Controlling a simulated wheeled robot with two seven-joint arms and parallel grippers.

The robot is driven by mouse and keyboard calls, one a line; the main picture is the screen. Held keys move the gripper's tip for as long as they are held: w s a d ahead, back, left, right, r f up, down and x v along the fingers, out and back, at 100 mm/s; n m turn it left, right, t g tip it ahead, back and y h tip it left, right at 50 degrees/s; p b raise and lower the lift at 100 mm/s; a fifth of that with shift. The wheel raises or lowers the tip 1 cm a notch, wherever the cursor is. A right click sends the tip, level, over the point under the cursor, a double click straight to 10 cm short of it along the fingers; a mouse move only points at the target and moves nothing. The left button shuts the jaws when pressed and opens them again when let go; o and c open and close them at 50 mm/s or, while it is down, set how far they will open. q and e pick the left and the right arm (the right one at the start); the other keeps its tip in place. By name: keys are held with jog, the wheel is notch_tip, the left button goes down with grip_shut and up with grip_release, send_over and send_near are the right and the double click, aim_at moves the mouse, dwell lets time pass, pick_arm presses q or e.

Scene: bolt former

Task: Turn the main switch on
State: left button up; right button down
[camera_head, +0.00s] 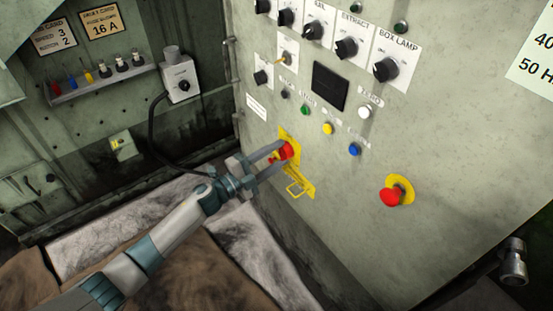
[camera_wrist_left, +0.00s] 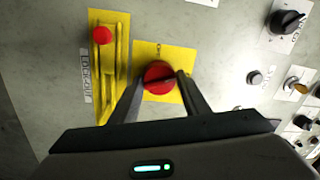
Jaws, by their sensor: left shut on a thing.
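The main switch (camera_wrist_left: 159,77) is a red rotary knob on a yellow plate, set low on the grey-green machine panel. It also shows in the head view (camera_head: 286,150), partly covered by the gripper. My left gripper (camera_head: 279,158) reaches it from the lower left. In the left wrist view the fingers (camera_wrist_left: 158,88) stand on both sides of the knob and are shut on it. A yellow lockout bracket (camera_wrist_left: 107,65) with a small red part is mounted beside the plate; in the head view the bracket (camera_head: 299,187) hangs below the knob. My right gripper is not in view.
A red emergency stop (camera_head: 391,196) on a yellow ring sits to the right on the panel (camera_head: 440,150). Several black knobs, coloured buttons and a dark display (camera_head: 329,87) are above. A grey box (camera_head: 180,80) with a black cable stands at the left.

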pick_arm(q)
jog(key=shift+s+f+m+g+b, duration=0.15)
jog(key=shift+m+b, duration=0.5)
jog(key=shift+m, duration=0.8)
jog(key=shift+w+f+m+g+b, duration=0.15)
jog(key=shift+m+b, duration=0.45)
jog(key=shift+m, duration=0.85)
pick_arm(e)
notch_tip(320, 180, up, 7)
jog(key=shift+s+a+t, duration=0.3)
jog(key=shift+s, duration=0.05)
pick_arm(q)
jog(key=shift+s, duration=0.1)
jog(key=o, duration=1)
jog(key=shift+r, duration=0.1)
jog(key=shift+a, duration=0.1)
jog(key=b+v, duration=0.1)
jog(key=v, duration=1.6)
jog(key=shift+f, duration=0.25)
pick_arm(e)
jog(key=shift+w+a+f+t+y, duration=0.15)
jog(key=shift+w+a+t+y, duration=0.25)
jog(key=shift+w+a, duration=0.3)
pick_arm(q)
jog(key=shift+a, duration=0.1)
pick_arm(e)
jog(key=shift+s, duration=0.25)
